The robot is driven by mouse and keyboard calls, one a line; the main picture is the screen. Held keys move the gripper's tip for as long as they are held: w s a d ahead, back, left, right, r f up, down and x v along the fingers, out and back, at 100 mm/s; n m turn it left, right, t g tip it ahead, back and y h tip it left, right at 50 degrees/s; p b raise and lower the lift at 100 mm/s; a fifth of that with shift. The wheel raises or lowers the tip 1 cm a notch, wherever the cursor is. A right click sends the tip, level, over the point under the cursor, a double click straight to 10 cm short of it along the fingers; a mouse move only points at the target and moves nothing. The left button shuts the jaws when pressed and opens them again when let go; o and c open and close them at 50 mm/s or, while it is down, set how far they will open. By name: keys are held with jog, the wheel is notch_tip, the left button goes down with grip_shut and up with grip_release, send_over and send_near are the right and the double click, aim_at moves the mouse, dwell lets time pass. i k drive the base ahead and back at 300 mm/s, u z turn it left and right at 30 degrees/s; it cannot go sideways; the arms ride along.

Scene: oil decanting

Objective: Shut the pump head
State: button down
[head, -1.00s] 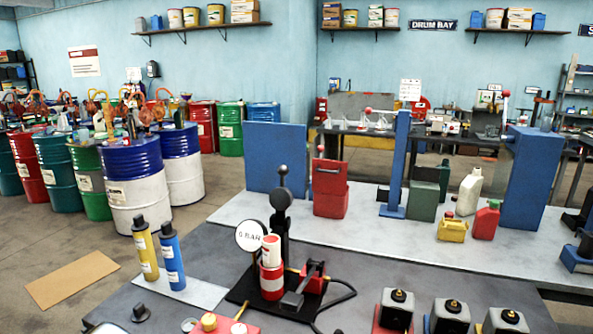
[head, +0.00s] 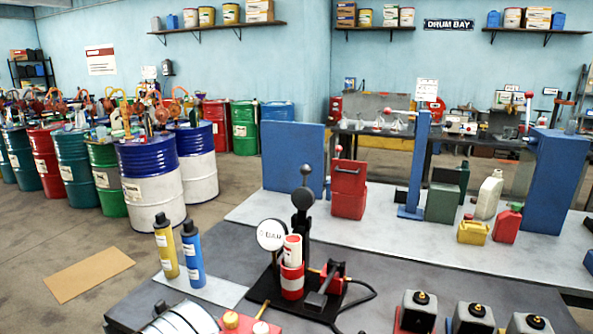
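A pump rig stands on a black base plate (head: 262,290) on the grey bench. It has a black upright with a round black disc (head: 303,197) and a ball knob (head: 306,171) on top. A white round gauge marked BAR (head: 271,235) stands at its left. A red and white striped cylinder (head: 292,279) stands upright in front of the column. A red block with a dark lever (head: 333,275) sits at its right, and a black hose runs off to the right. I cannot tell which part is the pump head or whether it is open. My gripper is not in view.
A yellow bottle (head: 167,249) and a blue bottle (head: 193,259) stand left of the rig. Grey blocks with black knobs (head: 473,318) line the front right. A silver cylindrical part (head: 180,320), possibly mine, shows at the bottom edge. Cans and blue panels stand behind.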

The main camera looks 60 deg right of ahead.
aim_at(303, 198)
jog(key=u, duration=0.05)
jog(key=i, duration=1)
jog(key=z, duration=0.05)
